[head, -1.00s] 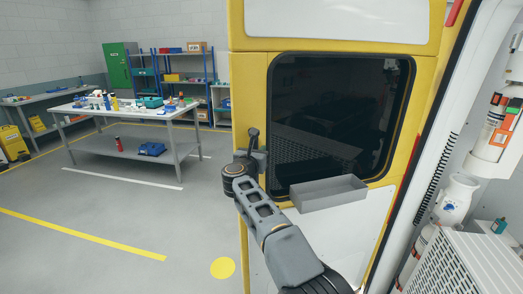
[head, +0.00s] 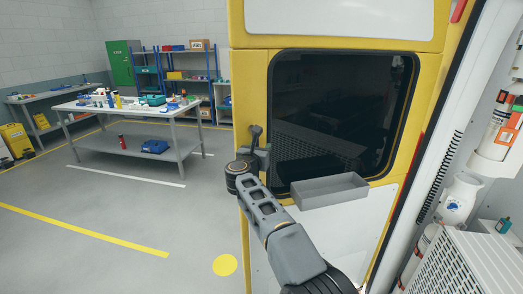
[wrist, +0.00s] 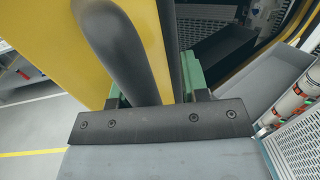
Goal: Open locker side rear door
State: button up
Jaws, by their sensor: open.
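The rear door (head: 257,90) is a yellow panel with a dark window (head: 340,120) and a white lower part, standing upright in the head view. Its left edge borders open floor, and its right edge is beside the vehicle's pale interior. In the wrist view a thick dark bar (wrist: 135,45), apparently the door's handle, passes between the green fingers of my gripper (wrist: 155,90), close to the yellow door face. The fingers are open around the bar; contact cannot be told. In the head view my arm's end is at the door's left edge, hiding part of it.
A grey tray (head: 330,191) juts out below the window. At right are a cylinder (head: 458,200) and a white perforated box (head: 460,255). A workbench (head: 125,112), blue shelves (head: 180,78) and a green cabinet (head: 121,64) stand at the back left. The floor left of the door is clear.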

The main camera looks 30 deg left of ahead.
jog(key=shift+s+a+f, duration=0.1)
jog(key=shift+s+a, duration=0.25)
jog(key=b+v, duration=0.8)
jog(key=v, duration=0.5)
jog(key=shift+d, duration=0.4)
